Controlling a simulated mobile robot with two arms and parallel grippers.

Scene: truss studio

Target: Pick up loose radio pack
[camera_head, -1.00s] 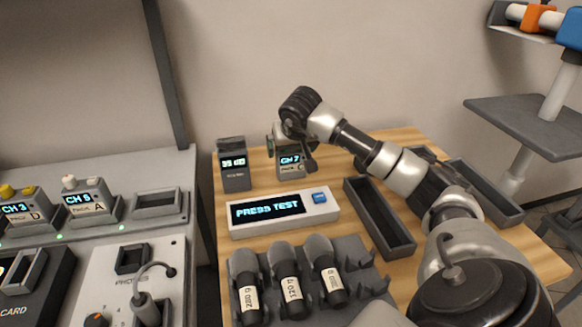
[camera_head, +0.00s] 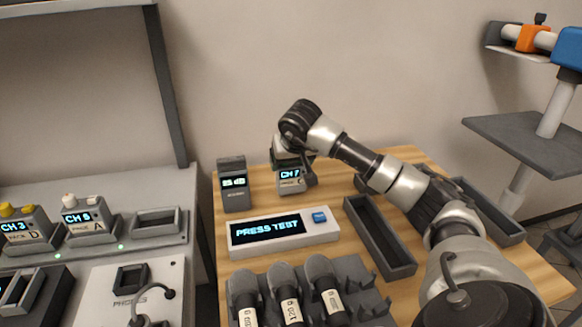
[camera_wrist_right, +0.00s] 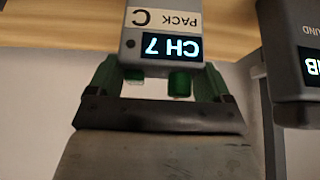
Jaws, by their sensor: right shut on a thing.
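The loose radio pack is a small grey box marked PACK C with a lit CH 7 screen (camera_head: 291,181). It is at the back of the wooden table in the head view and upside down at the top of the right wrist view (camera_wrist_right: 168,38). My right gripper (camera_head: 290,158) reaches it from above and is shut on it; its green-padded fingers (camera_wrist_right: 165,85) lie on either side of the pack. In the head view the gripper and wrist hide the pack's top. I cannot tell whether the pack touches the table. My left gripper is not in view.
A dark meter box (camera_head: 234,186) stands close left of the pack. A PRESS TEST unit (camera_head: 284,233) lies in front. A microphone rack (camera_head: 352,273) and an empty long tray (camera_head: 380,236) are nearer. Packs A (camera_head: 86,217) and D (camera_head: 22,228) sit at left beside an empty slot (camera_head: 156,222).

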